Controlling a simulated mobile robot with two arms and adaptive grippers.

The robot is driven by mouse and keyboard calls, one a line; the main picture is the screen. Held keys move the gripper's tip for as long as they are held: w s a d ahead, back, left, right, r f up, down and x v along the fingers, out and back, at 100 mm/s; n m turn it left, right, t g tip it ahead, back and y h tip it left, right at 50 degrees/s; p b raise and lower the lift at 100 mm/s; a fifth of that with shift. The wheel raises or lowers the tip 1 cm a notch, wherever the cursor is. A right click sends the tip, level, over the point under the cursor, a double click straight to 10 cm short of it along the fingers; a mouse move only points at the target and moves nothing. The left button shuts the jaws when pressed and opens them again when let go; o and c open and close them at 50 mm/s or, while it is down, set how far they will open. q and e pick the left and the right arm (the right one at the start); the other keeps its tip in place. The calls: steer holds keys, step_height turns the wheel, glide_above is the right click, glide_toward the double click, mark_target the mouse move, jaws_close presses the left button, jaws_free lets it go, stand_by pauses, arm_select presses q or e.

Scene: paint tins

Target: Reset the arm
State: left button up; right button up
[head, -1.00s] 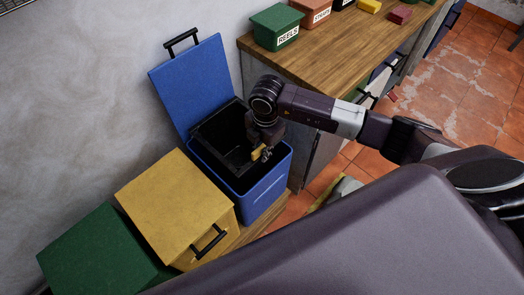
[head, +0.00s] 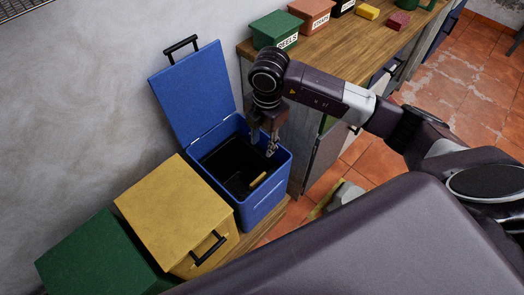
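My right gripper (head: 264,145) is above the right part of the open blue bin (head: 262,205). Its two fingers point down, stand apart and hold nothing. A small yellow piece (head: 258,181) lies inside the bin, near its right inner wall. The bin's blue lid (head: 190,92) is tipped up against the wall. My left gripper is not in view.
A closed yellow bin (head: 172,212) and a closed green bin (head: 95,255) stand to the left of the blue one. A wooden worktop (head: 315,62) behind holds labelled boxes, including a green box (head: 275,30), and small blocks. Tiled floor lies to the right.

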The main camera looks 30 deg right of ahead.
steer(key=shift+s+r, duration=0.1)
steer(key=shift+r, duration=1.45)
